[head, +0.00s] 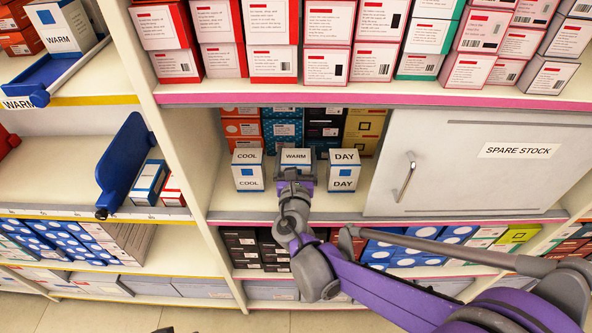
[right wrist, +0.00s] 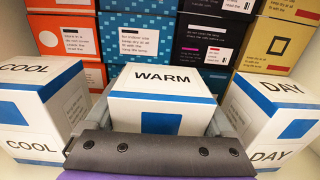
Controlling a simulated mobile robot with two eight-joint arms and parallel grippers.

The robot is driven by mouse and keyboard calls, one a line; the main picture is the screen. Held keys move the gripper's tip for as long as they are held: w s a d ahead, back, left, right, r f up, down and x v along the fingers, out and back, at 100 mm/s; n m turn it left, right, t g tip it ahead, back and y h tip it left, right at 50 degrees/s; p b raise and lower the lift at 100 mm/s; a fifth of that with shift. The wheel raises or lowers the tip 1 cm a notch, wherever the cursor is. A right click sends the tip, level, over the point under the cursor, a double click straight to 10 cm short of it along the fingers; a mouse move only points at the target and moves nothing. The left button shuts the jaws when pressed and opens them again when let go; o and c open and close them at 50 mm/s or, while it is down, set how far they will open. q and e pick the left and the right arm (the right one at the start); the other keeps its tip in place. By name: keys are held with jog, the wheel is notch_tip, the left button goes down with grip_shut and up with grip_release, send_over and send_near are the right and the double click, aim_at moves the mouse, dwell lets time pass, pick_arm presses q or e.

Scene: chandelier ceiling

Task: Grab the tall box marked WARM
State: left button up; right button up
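A white box marked WARM (head: 296,158) with a blue square stands upright in the middle of an open shelf compartment. It also shows centrally in the right wrist view (right wrist: 162,92), its lower front hidden by my gripper. My right gripper (head: 294,184) is at the front of this box. In the right wrist view, its grey fingers lie along the box's left and right sides; I cannot tell whether they press on it. A second WARM box (head: 62,28) stands on the upper left shelf.
A COOL box (head: 248,170) stands close on the left and a DAY box (head: 344,171) close on the right. Stacked cartons (head: 283,128) fill the back. A white SPARE STOCK door (head: 480,165) closes the compartment's right part. A shelf (head: 350,97) runs above.

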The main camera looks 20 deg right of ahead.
jog(key=c, duration=0.5)
jog(key=shift+r, duration=0.1)
